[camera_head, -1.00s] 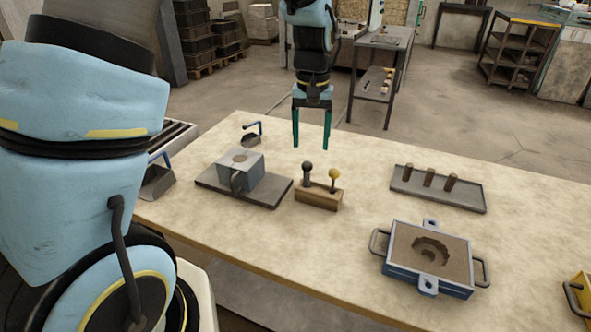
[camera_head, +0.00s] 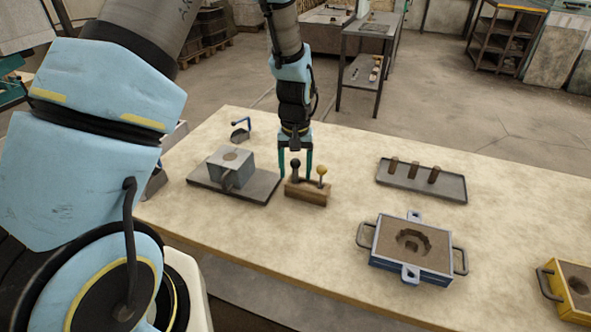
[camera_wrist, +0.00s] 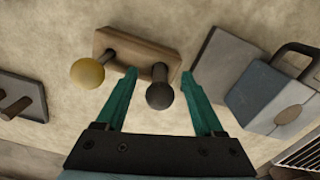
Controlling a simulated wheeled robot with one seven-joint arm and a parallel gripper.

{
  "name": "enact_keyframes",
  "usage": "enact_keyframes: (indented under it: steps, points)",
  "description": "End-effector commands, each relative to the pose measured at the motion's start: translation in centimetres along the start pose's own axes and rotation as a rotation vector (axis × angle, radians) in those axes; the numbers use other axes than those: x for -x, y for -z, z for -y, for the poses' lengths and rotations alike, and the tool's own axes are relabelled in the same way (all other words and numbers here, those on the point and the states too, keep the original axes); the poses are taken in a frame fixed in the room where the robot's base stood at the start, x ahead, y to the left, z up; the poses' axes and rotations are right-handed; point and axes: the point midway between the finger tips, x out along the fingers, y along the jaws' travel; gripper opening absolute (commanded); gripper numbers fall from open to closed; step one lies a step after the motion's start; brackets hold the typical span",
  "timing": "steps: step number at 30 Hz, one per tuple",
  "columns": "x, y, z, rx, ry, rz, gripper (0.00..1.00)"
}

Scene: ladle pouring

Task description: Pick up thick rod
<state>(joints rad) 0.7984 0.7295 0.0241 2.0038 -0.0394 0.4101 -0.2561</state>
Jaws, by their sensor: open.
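A wooden stand (camera_head: 307,193) on the table holds two upright rods. One rod (camera_head: 295,170) has a dark round knob and looks like the thicker one. The other rod (camera_head: 321,176) has a yellow knob and stands to its right. My gripper (camera_head: 295,175) is open and points down at the stand. In the wrist view, the fingers of my gripper (camera_wrist: 159,74) lie on either side of the dark-knobbed rod (camera_wrist: 160,93), with nothing gripped. The yellow-knobbed rod (camera_wrist: 88,74) is outside the left finger there. Exact fingertip height against the rod is hard to tell.
A grey block mould on a plate (camera_head: 200,185) sits left of the stand, with a blue-handled scoop (camera_head: 240,133) behind it. A tray (camera_head: 455,189) with short brown rods and a blue sand-filled box (camera_head: 388,262) are to the right. A yellow box (camera_head: 559,302) is at the far right.

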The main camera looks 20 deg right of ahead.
Motion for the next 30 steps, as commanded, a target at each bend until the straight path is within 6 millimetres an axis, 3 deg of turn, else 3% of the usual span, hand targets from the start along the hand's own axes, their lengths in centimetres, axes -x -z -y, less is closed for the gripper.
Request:
enact_keyframes:
  steps: [8,26,30]
  points:
    - [-0.25,0.05,-0.01,0.0,-0.001,-0.002,0.7]
    - [-0.22,0.04,-0.01,0.0,-0.001,-0.001,0.02]
    - [-0.22,0.04,-0.01,0.0,-0.001,-0.001,0.0]
